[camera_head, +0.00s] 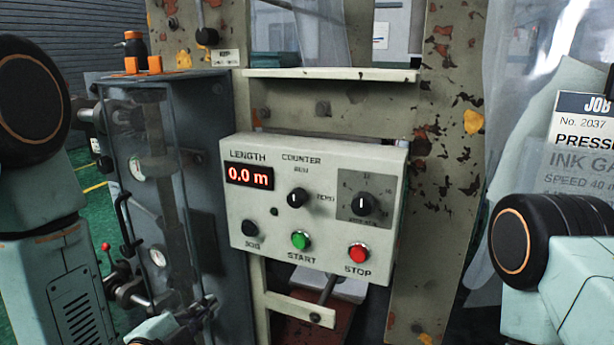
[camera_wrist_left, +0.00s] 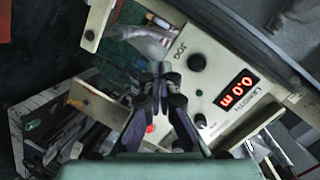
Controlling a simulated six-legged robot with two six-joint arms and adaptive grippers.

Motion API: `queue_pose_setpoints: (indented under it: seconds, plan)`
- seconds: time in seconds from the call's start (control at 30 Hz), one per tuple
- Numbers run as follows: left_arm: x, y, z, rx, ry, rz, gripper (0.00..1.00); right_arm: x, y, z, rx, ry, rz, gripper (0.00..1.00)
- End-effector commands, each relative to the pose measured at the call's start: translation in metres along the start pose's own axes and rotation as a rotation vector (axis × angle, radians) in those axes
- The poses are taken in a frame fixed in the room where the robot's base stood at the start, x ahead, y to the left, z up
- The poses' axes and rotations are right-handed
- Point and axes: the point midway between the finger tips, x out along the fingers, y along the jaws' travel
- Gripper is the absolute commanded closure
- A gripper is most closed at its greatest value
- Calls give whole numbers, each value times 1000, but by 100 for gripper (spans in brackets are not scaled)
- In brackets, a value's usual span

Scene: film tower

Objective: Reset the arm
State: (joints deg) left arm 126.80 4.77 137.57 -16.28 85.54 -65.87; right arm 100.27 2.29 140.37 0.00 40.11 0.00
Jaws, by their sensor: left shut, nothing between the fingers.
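My left gripper (camera_wrist_left: 160,72) is shut and empty, its dark fingertips together in the left wrist view. In that view it is in front of the control box, which appears turned; I cannot tell how near it is. In the head view, my left arm fills the left edge, and its fingertips are hard to make out. My right arm shows at the lower right, but its gripper is outside the frame. The control box (camera_head: 290,250) has a LENGTH display (camera_head: 249,176) reading 0.0 m, black knobs, a green START button (camera_head: 300,241) and a red STOP button (camera_head: 358,253).
A clear-fronted cabinet (camera_head: 205,130) with gauges stands left of the box, close to my left arm. A chipped metal post (camera_head: 440,150) rises on the right. A job sheet (camera_head: 585,150) hangs at far right, behind my right arm.

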Motion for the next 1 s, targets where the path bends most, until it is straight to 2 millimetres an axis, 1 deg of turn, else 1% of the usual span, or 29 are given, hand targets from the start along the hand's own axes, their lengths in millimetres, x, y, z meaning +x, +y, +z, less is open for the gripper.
queue_pose_setpoints:
  seconds: [0.03, 0.17, 0.2, 0.27, 0.3, 0.37, 0.4, 0.47, 0.5, 0.57, 0.6, 0.7, 0.8, 0.9, 1.0]
  plan:
    - [-2, 14, 9, -101, -45, 53, 100, 0, 0, 0, 0, 0, 0, 60]
    - [-15, 60, 39, -383, -209, 190, 100, 0, 0, 0, 0, 0, 0, 60]
    - [-22, 76, 49, -470, -272, 228, 100, 0, 0, 0, 0, 0, 0, 60]
    - [-35, 101, 63, -601, -377, 280, 100, 0, 0, 0, 0, 0, 0, 60]
    - [-46, 118, 73, -688, -456, 311, 100, 0, 0, 0, 0, 0, 0, 60]
    - [-66, 146, 87, -815, -588, 353, 100, 0, 0, 0, 0, 0, 0, 60]
    - [-82, 166, 96, -894, -682, 377, 100, 0, 0, 0, 0, 0, 0, 60]
    - [-109, 193, 107, -1000, -827, 403, 100, 0, 0, 0, 0, 0, 0, 60]
    - [-128, 210, 113, -1058, -924, 416, 100, 0, 0, 0, 0, 0, 0, 60]
    - [-156, 232, 121, -1118, -1054, 433, 100, 0, 0, 0, 0, 0, 0, 60]
    - [-174, 245, 124, -1142, -1129, 444, 100, 0, 0, 0, 0, 0, 0, 60]
    - [-212, 271, 130, -1138, -1250, 489, 100, 0, 0, 0, 0, 0, 0, 60]
    - [-231, 286, 132, -1125, -1293, 520, 100, 0, 0, 0, 0, 0, 0, 60]
    - [-239, 292, 133, -1120, -1310, 533, 100, 0, 0, 0, 0, 0, 0, 60]
    - [-240, 292, 133, -1119, -1312, 536, 100, 0, 0, 0, 0, 0, 0, 60]
